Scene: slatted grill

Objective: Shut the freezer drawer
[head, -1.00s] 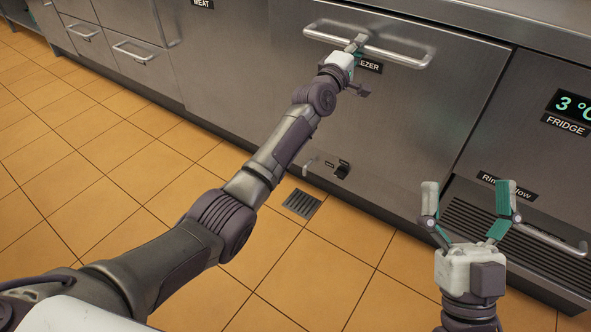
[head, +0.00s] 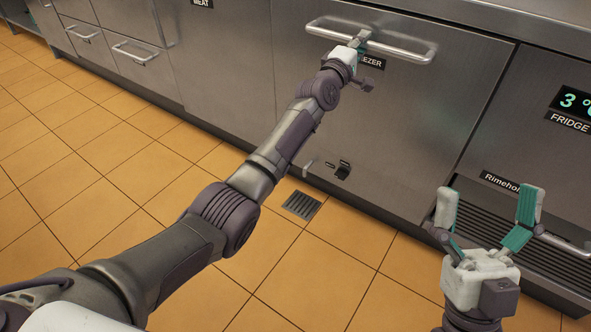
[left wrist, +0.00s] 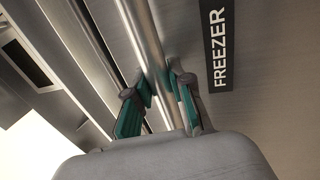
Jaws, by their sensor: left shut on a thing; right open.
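The freezer drawer (head: 400,115) is a wide steel front with a black "FREEZER" label (head: 372,62) below its handle. Its front looks about level with the neighbouring fronts; I cannot tell if a small gap is left. My left gripper (head: 358,42) is shut on the drawer's bar handle (head: 400,53), near the middle of the bar. In the left wrist view the fingers (left wrist: 160,100) sit on both sides of the handle bar (left wrist: 145,40), with the label (left wrist: 215,45) to the right. My right gripper (head: 487,215) is open and empty, in front of the fridge side.
A fridge panel with a "3 °C" display (head: 578,102) stands to the right, above a slatted grill (head: 510,225) with a bar handle. Steel drawers (head: 135,55) line the left. A floor drain (head: 301,205) lies in the clear orange tile floor.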

